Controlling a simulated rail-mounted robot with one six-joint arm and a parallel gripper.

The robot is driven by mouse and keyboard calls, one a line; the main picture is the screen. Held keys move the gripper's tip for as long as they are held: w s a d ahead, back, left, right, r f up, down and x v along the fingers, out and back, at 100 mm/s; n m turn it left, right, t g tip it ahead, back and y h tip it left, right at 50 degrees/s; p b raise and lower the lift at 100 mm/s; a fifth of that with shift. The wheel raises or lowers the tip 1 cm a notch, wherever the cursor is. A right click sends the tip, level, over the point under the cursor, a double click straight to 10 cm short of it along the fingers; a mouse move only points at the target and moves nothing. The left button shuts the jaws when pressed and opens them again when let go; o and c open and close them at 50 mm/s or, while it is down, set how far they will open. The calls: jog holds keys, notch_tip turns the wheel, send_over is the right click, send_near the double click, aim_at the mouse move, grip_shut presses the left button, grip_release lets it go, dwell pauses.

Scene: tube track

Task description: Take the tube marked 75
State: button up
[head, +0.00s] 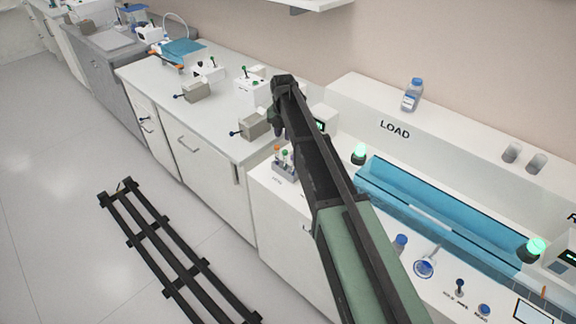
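A small tube rack (286,174) stands on the white counter near its left end. It holds a few tubes (285,158) with coloured caps, one orange and one green among them. The markings are too small to read, so I cannot tell which tube is marked 75. My gripper (278,133) hangs at the far end of my arm, pointing down, and appears above and behind the rack in the picture. Its fingers are dark and small, and I cannot see whether they are apart. My arm covers part of the counter right of the rack.
A blue trough (440,222) lies along the counter at right, with green lamps (360,153) beside it. A blue-capped bottle (412,95) stands on the LOAD ledge. Grey boxes (254,125) with levers stand on the left bench. Dark rails (165,240) lie on otherwise clear floor.

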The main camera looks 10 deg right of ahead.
aim_at(285, 151)
jog(key=f+b, duration=1.1)
jog(key=shift+s+d, duration=0.15)
jog(key=shift+s, duration=0.1)
jog(key=shift+r, duration=0.2)
jog(key=c, duration=0.4)
